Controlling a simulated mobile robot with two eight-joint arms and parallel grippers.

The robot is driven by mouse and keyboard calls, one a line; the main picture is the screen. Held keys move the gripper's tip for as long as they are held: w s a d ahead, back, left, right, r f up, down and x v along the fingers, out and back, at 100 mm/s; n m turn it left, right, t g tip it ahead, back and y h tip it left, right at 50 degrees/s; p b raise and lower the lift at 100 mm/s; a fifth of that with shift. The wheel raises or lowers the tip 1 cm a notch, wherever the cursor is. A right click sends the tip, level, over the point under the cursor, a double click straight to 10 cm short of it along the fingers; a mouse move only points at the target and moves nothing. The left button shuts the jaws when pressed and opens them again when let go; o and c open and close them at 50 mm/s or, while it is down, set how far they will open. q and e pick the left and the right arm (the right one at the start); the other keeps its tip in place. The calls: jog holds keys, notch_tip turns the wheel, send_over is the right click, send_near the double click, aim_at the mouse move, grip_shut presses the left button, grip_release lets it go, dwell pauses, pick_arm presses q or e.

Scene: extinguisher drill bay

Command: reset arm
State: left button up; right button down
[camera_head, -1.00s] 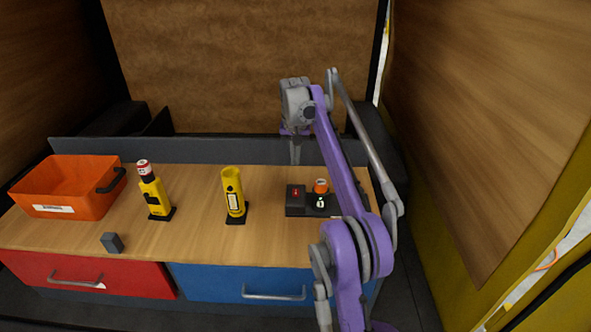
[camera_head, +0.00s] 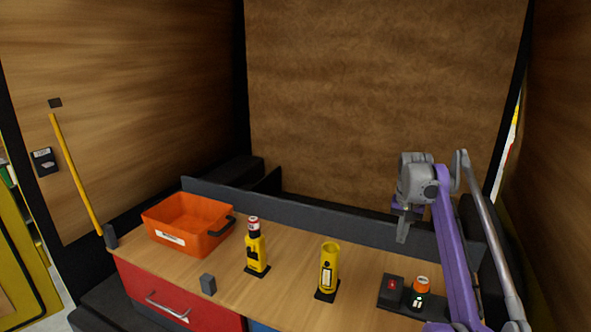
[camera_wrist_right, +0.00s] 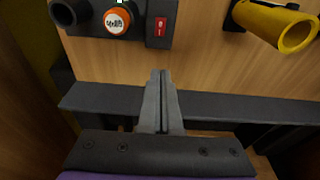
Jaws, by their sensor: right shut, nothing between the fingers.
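My right gripper (camera_head: 402,232) hangs at the back right of the workbench, above the bench near its dark back rail, with the fingers pointing down. It is shut and empty. In the right wrist view its fingers (camera_wrist_right: 160,88) lie together with nothing between them. The purple and grey right arm reaches in from the bottom right of the head view. The gripper is apart from the black block (camera_head: 393,290) with a red switch and an orange-capped item (camera_head: 421,287). My left gripper is not in view.
An orange bin (camera_head: 183,247), a yellow device with a red-and-white top (camera_head: 256,252), a yellow open tube (camera_head: 328,268) and a small grey cube (camera_head: 208,284) stand on the wooden bench. A red drawer (camera_head: 180,309) is below. The dark rail (camera_head: 300,215) runs along the back.

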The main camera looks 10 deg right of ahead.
jog(key=s+a+n+t, duration=0.2)
jog(key=s+a+n, duration=0.1)
jog(key=s+a, duration=1)
jog(key=s+a+f+n+t, duration=0.1)
jog(key=s+a+f, duration=0.1)
jog(key=s+f, duration=0.3)
jog(key=s+a+f+n+t, duration=0.1)
jog(key=s+a+f, duration=0.2)
jog(key=s, duration=0.6)
jog(key=s+a+f+n+y, duration=0.1)
jog(key=s+a+f, duration=0.1)
jog(key=s+f, duration=0.5)
jog(key=shift+s+a+f+t, duration=0.2)
jog(key=shift+a+f+t, duration=0.1)
jog(key=shift+t, duration=0.1)
